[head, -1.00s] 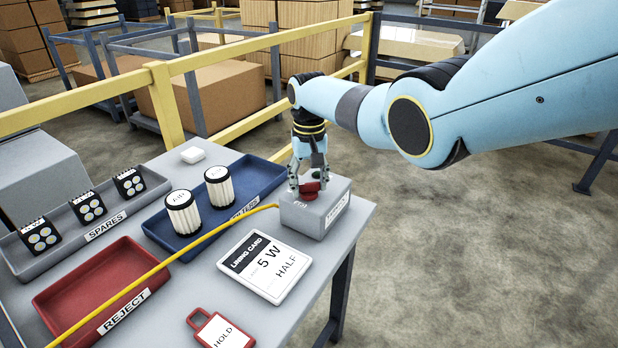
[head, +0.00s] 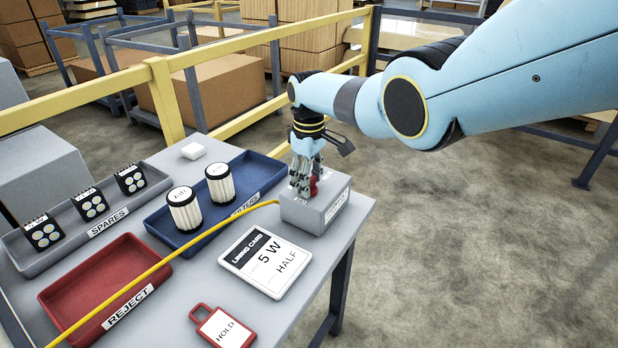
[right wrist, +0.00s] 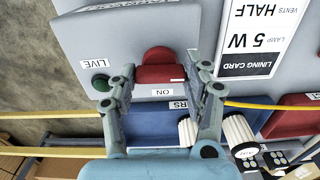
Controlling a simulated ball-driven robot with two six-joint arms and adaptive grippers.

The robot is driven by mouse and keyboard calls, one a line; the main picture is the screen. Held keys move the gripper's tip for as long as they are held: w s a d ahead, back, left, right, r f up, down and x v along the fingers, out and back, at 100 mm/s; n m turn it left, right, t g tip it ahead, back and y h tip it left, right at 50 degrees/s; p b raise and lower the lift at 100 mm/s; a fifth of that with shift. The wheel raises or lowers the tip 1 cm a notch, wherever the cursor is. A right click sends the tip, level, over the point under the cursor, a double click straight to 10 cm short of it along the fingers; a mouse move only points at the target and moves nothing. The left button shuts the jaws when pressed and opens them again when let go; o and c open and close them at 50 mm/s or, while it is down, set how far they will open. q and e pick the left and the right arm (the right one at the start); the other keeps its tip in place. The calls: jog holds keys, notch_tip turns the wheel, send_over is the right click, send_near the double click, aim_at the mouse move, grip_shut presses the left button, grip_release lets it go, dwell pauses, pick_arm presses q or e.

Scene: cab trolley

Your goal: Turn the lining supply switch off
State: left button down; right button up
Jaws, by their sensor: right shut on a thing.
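The lining supply switch is a red knob (head: 314,186) on top of a grey box (head: 318,212) at the table's right end. My right gripper (head: 305,188) points down over the box and is shut on this knob. In the right wrist view the red knob (right wrist: 160,65) sits between the two fingers (right wrist: 160,80), with a short white mark by the right-hand finger. An ON label (right wrist: 162,92) lies beside the knob. A dark green lamp (right wrist: 101,83) with a LIVE label is on the same box. My left gripper is not in view.
A yellow cable (head: 200,240) runs from the box across the table. The lining card (head: 266,262), red hold tag (head: 224,326), reject tray (head: 60,296), blue filters tray (head: 163,226) and spares tray (head: 38,262) lie left of the box. A yellow rail (head: 230,47) stands behind.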

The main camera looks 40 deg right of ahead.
jog(key=shift+w, duration=0.1)
dwell(0.3)
jog(key=o, duration=1.2)
jog(key=shift+r, duration=0.1)
notch_tip(320, 180, up, 12)
jog(key=shift+f, duration=0.1)
